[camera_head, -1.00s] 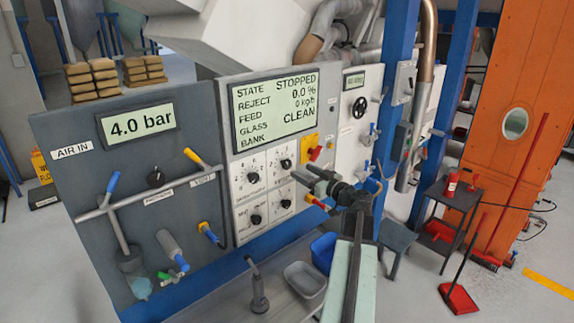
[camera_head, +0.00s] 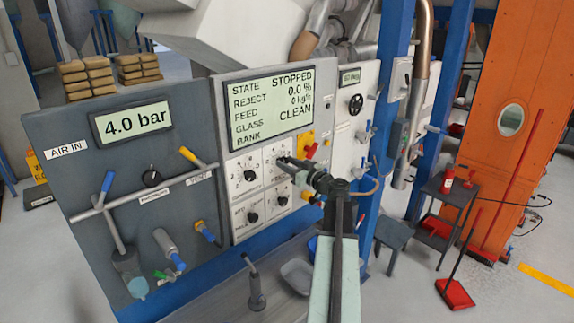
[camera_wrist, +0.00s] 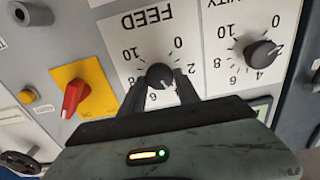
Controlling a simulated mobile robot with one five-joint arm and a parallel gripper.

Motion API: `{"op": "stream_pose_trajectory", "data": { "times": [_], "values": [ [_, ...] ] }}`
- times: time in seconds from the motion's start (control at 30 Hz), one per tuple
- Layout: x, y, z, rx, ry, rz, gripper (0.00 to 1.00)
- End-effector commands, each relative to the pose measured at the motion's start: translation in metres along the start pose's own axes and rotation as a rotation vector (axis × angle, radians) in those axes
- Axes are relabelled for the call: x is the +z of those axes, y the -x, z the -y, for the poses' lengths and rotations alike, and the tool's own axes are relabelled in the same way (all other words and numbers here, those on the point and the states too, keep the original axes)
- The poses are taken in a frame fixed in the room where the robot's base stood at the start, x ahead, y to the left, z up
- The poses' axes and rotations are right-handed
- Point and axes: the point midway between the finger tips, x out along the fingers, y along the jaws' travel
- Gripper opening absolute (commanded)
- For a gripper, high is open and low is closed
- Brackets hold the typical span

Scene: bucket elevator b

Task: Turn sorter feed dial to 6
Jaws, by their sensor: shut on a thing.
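The sorter feed dial (camera_wrist: 158,76) is a round black knob with a pale pointer mark, on a white plate marked FEED. It shows upside down in the wrist view. My gripper (camera_wrist: 160,86) has one dark finger on each side of the knob and is shut on it. The pointer mark faces the lower part of the scale, toward my gripper. In the head view, my gripper (camera_head: 287,165) covers the upper right dial of the sorter panel.
A sensitivity dial (camera_wrist: 261,52) is close beside the feed dial. A red switch on a yellow plate (camera_wrist: 74,94) is on the other side. The display (camera_head: 269,106) reads STOPPED, 0.0 %, 0 kg/h, CLEAN. Blue and yellow handled valves are on the left panel.

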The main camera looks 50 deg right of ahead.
Motion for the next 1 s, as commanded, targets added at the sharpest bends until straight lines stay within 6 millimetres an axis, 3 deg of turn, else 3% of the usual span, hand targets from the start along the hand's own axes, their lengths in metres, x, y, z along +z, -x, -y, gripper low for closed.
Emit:
{"op": "stream_pose_trajectory", "data": {
  "times": [0.37,1.0],
  "values": [
    [0.0013,-0.0012,-0.0015,-0.009,-0.108,0.004,0.0],
    [0.002,-0.0014,-0.0038,-0.006,-0.664,0.006,0.0]
  ]
}}
